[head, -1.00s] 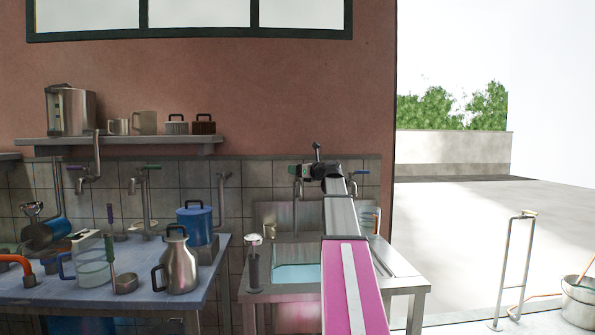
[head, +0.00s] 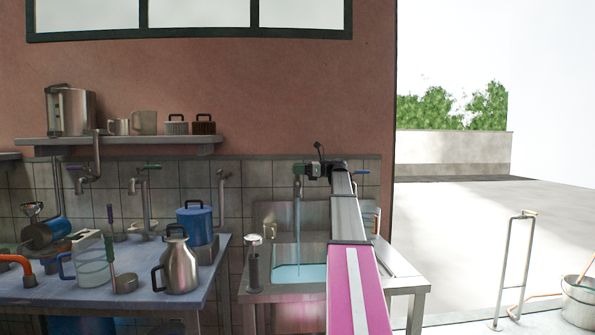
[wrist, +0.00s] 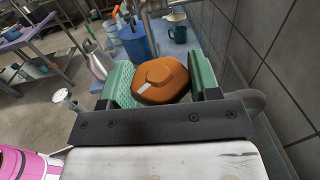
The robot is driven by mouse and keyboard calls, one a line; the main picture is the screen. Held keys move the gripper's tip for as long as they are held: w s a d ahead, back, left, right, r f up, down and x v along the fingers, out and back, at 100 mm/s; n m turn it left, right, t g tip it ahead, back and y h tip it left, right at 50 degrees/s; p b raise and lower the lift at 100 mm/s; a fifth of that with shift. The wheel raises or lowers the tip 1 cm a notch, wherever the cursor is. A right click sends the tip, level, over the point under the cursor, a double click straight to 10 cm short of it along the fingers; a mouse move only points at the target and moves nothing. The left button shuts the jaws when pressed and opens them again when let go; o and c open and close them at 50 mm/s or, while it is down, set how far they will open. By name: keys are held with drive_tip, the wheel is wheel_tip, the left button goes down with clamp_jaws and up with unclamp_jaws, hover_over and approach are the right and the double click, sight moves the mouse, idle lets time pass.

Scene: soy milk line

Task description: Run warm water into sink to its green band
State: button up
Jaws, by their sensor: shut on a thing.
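My gripper (head: 303,170) is at the tap over the sink, at the end of my arm. In the wrist view, its green fingers (wrist: 163,80) are shut on an orange-brown tap handle (wrist: 160,79). The tap spout (head: 298,188) points down, and a thin stream of water (head: 297,232) falls from it into the sink. The metal sink (head: 256,296) holds pale blue water (head: 300,274). My arm hides part of the basin's right side. I cannot make out a green band. I cannot tell the water's warmth.
A blue-handled tap (head: 361,172) is right of my gripper. The blue table (head: 135,297) to the left carries a steel jug (head: 178,263) and a blue pot (head: 196,222). The tiled wall (wrist: 268,75) is close beside my gripper.

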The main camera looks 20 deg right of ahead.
drive_tip(key=shift+n+g+y, duration=0.4)
drive_tip(key=shift+n+g, duration=0.6)
drive_tip(key=shift+g, duration=0.5)
drive_tip(key=o, duration=0.9)
drive_tip(key=shift+r, duration=0.1)
drive_tip(key=shift+r, duration=0.3)
drive_tip(key=r, duration=0.2)
drive_tip(key=a+r, duration=0.1)
drive_tip(key=shift+s+r, duration=0.2)
drive_tip(key=shift+r, duration=0.2)
drive_tip(key=s+a+r, duration=0.2)
drive_tip(key=a+r, duration=0.4)
drive_tip(key=a, duration=0.4)
drive_tip(key=shift+s+a+r, duration=0.15)
drive_tip(key=shift+s, duration=0.15)
